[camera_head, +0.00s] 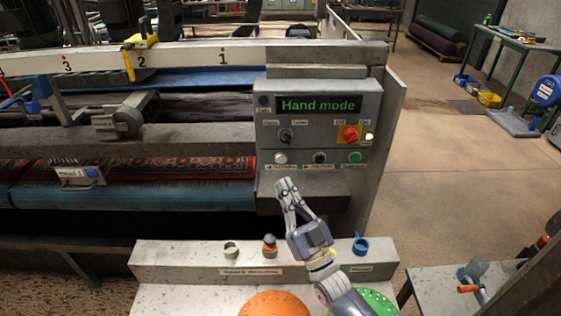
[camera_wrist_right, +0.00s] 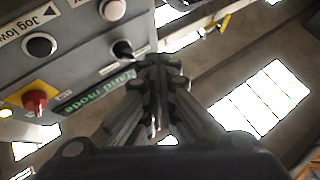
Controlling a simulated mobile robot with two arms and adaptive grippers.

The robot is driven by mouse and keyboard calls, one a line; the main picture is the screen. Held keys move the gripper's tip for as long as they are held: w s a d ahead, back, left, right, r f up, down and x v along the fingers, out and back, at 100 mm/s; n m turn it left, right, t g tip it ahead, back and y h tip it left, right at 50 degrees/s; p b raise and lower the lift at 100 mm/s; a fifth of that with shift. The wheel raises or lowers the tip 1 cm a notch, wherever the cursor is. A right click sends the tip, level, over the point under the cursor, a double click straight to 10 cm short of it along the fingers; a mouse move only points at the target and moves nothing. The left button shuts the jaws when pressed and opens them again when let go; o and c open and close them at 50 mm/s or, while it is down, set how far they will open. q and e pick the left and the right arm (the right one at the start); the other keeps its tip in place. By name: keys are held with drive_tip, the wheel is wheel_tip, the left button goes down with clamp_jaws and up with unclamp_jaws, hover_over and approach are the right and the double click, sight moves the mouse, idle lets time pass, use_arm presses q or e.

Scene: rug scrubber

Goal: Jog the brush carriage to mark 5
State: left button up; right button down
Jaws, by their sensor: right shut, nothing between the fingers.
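The grey control panel (camera_head: 318,125) has a display (camera_head: 318,105) reading "Hand mode". Its lower row holds a white button (camera_head: 280,158), a black button (camera_head: 320,157) and a green button (camera_head: 355,157). My right gripper (camera_head: 284,184) is shut and empty, its tips just below the white button in the head view. In the right wrist view the fingertips (camera_wrist_right: 160,62) are beside the panel; the white button (camera_wrist_right: 113,10) and the black jog button (camera_wrist_right: 40,46) show there. A yellow pointer (camera_head: 140,46) sits at mark 2 on the numbered rail (camera_head: 185,55). My left gripper is out of view.
A red switch on yellow (camera_head: 350,134) and a black selector knob (camera_head: 285,135) are on the panel. A grey console (camera_head: 190,259) with orange (camera_head: 275,304) and green (camera_head: 378,302) discs stands in front. A patterned rug (camera_head: 180,168) lies left. Open floor is at right.

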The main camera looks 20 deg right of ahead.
sight(281, 159)
use_arm(q)
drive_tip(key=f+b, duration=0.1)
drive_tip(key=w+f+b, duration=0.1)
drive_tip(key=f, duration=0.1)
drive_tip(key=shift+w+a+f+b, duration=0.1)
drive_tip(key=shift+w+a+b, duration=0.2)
drive_tip(key=shift+b, duration=0.1)
use_arm(e)
drive_tip(key=w+d, duration=0.2)
drive_tip(key=w, duration=0.4)
drive_tip(key=shift+w, duration=0.3)
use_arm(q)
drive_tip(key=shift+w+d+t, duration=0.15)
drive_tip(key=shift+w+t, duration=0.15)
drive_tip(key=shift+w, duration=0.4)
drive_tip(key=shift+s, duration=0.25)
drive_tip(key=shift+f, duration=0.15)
use_arm(e)
drive_tip(key=shift+w+d, duration=0.1)
drive_tip(key=shift+w, duration=0.05)
use_arm(q)
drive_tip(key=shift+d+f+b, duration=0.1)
drive_tip(key=shift+b, duration=0.2)
use_arm(e)
drive_tip(key=shift+w, duration=0.3)
